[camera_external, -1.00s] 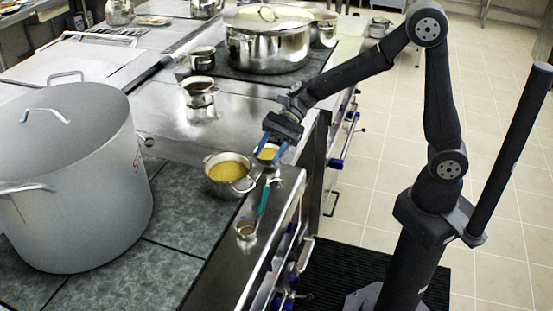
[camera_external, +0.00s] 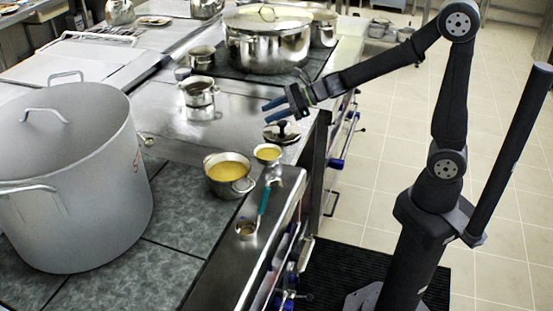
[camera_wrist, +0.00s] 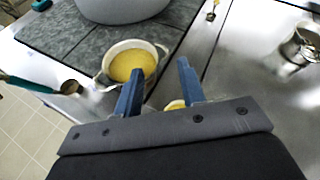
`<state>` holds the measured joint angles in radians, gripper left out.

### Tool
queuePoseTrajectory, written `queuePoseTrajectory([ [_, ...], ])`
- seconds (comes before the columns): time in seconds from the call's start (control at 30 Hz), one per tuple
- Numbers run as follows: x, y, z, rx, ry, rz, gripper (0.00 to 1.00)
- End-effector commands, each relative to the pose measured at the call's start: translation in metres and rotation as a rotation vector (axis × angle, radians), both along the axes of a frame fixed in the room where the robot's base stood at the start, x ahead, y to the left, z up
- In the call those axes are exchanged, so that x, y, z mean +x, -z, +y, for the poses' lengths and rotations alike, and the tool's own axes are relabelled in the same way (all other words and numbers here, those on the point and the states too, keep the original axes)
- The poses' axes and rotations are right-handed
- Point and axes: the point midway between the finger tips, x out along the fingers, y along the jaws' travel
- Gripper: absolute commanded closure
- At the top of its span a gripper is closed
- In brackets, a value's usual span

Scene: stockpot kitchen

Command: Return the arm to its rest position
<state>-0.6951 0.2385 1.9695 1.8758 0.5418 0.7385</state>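My gripper (camera_external: 272,104) is open and empty, raised above the steel counter, with its blue fingers pointing left. In the wrist view its two blue fingers (camera_wrist: 160,88) are spread apart with nothing between them. Below it a small cup of yellow liquid (camera_external: 268,153) stands on the counter; in the wrist view the gripper mostly hides it. Beside the cup is a two-handled pot of yellow soup (camera_external: 229,172), which also shows in the wrist view (camera_wrist: 133,63). My arm reaches in from the right, its elbow high.
A large grey stockpot (camera_external: 75,190) stands at left. A dark lid (camera_external: 282,132) lies on the counter below the gripper. A teal-handled ladle (camera_external: 263,199) lies near the front edge. Small steel pots (camera_external: 199,97) and a big lidded pot (camera_external: 268,45) stand behind.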

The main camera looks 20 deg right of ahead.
Motion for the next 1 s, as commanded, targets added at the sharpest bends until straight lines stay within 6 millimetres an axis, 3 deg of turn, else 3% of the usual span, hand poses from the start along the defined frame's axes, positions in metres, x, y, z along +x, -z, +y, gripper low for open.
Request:
queuePoseTrajectory([
  [0.2, 0.0, 0.028, 0.001, -0.001, -0.002, 0.005, 0.63],
  [0.7, 0.004, 0.025, 0.0, 0.012, -0.004, 0.046, 0.63],
  [1.0, 0.003, 0.031, -0.003, -0.017, -0.011, 0.029, 0.06],
])
